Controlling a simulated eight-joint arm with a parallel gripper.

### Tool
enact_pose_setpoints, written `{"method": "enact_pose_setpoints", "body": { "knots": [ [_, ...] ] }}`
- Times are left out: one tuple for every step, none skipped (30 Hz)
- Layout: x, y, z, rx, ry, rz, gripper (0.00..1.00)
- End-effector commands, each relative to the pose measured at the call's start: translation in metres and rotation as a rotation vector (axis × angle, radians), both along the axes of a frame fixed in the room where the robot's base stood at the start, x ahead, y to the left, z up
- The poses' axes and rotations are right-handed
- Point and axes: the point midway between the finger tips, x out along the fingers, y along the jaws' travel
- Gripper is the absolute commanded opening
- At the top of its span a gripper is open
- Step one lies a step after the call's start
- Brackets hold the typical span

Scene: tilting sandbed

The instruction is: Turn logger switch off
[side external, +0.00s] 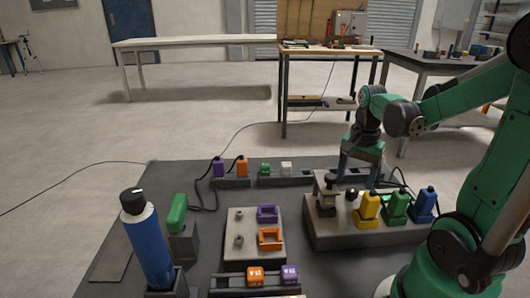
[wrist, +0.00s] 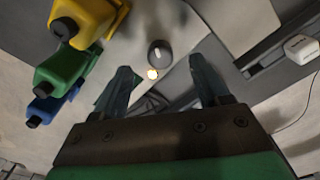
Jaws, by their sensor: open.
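A dark round knob (wrist: 159,53) with a pale mark, which looks like the logger switch, sits on a light grey block (side external: 330,240). A small lit yellowish lamp (wrist: 152,73) is right beside it. In the side view the knob (side external: 352,194) is small and dark, between a brown post and a yellow connector. My gripper (wrist: 160,68) is open and empty, pointing down, with its two fingers to either side of the lamp and knob in the wrist view. In the side view my gripper (side external: 360,178) is over the back of the block, near the knob. I cannot tell the height gap.
Yellow (side external: 368,206), green (side external: 396,207) and blue (side external: 424,204) connectors stand on the block right of the knob. A blue bottle (side external: 147,245) stands front left. A strip with plugs (side external: 230,181) lies at the back.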

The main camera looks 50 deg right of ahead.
Motion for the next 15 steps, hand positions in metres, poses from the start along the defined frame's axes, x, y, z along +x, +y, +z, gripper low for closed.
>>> {"method": "enact_pose_setpoints", "body": {
  "knots": [
    [0.000, 0.000, -0.006, -0.001, 0.000, 0.000, 0.68],
    [0.001, 0.000, -0.009, -0.001, 0.000, 0.000, 0.68],
    [0.001, -0.001, -0.013, -0.001, 0.000, 0.000, 0.68],
    [0.001, 0.000, -0.016, -0.001, 0.000, 0.000, 0.68],
    [0.001, 0.000, -0.019, -0.001, 0.000, 0.000, 0.68],
    [0.000, 0.000, -0.022, -0.001, 0.000, 0.000, 0.68],
    [0.000, 0.000, -0.023, -0.001, 0.001, 0.000, 0.68],
    [0.000, 0.000, -0.025, -0.001, 0.001, 0.000, 0.68],
    [0.000, 0.000, -0.027, -0.002, 0.001, 0.000, 0.68],
    [0.000, 0.000, -0.028, -0.002, 0.001, 0.000, 0.68],
    [0.000, 0.000, -0.028, -0.002, 0.001, 0.000, 0.68],
    [0.000, 0.000, -0.029, -0.002, 0.001, 0.000, 0.68],
    [0.000, 0.000, -0.029, -0.002, 0.001, 0.000, 0.68],
    [0.000, 0.000, -0.029, -0.002, 0.001, 0.000, 0.68],
    [0.000, 0.000, -0.029, -0.002, 0.001, 0.000, 0.68]
  ]
}}
